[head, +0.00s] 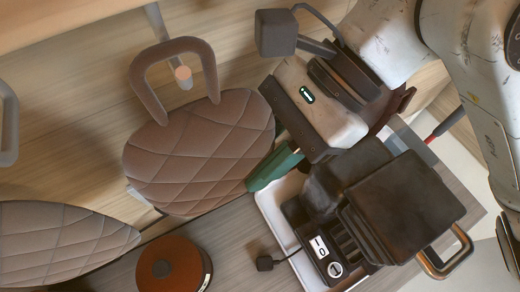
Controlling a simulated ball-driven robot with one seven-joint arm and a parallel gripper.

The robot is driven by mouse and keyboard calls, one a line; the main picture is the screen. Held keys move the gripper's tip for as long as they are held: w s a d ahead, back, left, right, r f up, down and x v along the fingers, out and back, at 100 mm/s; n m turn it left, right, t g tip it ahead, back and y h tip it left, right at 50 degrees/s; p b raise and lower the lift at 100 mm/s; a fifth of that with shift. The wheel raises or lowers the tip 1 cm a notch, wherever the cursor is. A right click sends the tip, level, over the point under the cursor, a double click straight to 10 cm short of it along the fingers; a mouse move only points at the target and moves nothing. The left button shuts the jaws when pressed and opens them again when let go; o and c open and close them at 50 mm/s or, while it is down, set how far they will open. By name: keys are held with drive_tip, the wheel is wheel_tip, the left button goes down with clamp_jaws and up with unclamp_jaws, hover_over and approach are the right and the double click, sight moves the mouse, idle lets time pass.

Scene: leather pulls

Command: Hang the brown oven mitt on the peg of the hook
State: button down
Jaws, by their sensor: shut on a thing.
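The brown oven mitt (198,155) is quilted, with a stiff loop at its top. It hangs in the air with the loop upward, left of my gripper (277,112). My gripper is shut at the mitt's right edge; its fingertips are mostly hidden by the hand. The hook's grey stem (155,22) comes down from above and passes behind the top of the loop. Its peg (183,73), with a pale copper end, shows inside the loop's opening. I cannot tell from this view whether the loop is around the peg or only lined up with it.
A greyer quilted mitt (60,240) is at lower left, near a round brown object (174,266). A white tray (275,213), a green object (273,171) and a black appliance (400,210) are below my gripper. A grey handle (8,125) is at the left edge.

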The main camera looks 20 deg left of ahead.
drive_tip(key=c, duration=0.8)
unclamp_jaws()
drive_tip(key=shift+c, duration=0.2)
drive_tip(key=w+d+r+b, duration=0.3)
drive_tip(key=w+d, duration=0.7)
drive_tip(key=w, duration=0.1)
drive_tip(key=shift+w+d+r, duration=0.2)
drive_tip(key=shift+w+r, duration=0.05)
drive_tip(key=shift+w, duration=0.05)
